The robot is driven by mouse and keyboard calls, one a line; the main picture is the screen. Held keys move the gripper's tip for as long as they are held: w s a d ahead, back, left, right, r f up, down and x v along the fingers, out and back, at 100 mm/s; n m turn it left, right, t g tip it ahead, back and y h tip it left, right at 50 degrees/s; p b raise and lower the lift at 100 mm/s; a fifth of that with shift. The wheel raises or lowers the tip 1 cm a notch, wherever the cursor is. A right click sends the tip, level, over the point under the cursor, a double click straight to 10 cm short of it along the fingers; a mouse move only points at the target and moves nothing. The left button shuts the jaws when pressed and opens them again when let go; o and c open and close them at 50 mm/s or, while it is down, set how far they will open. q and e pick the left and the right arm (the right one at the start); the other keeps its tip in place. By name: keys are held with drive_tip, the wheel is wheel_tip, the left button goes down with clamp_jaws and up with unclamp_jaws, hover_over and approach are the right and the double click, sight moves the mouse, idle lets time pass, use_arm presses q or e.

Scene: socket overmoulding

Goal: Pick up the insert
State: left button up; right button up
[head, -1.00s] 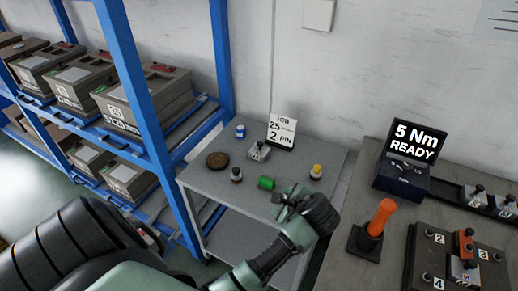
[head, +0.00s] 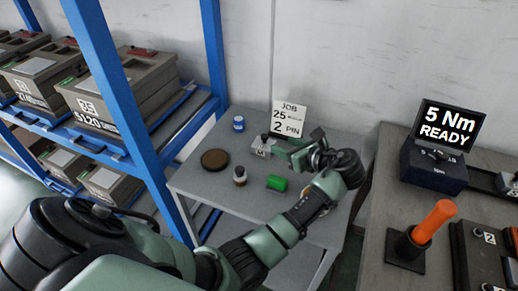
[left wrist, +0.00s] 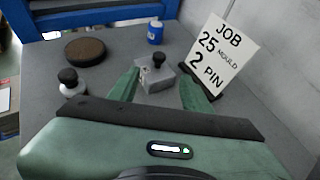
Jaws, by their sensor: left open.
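The insert looks to be a small grey metal block (head: 261,150) with a black knob, on the grey side table in front of the job card (head: 289,119). The block also shows in the left wrist view (left wrist: 158,79), framed between my two fingers. My left gripper (head: 284,143) is open and empty, with its fingertips close to the block. I cannot tell whether the fingers touch it or how far they are above the table. In the head view the gripper hides part of the block's right side. My right gripper is not in view.
A blue rack (head: 148,135) stands left. A bench with a torque display (head: 445,123) and orange-handled tool (head: 432,222) is right.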

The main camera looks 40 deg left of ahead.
sight(267, 138)
use_arm(q)
drive_tip(key=x, duration=0.9)
drive_tip(key=shift+s+a+r, duration=0.1)
drive_tip(key=shift+r, duration=0.05)
clamp_jaws()
idle(1.0)
drive_tip(key=shift+r, duration=0.1)
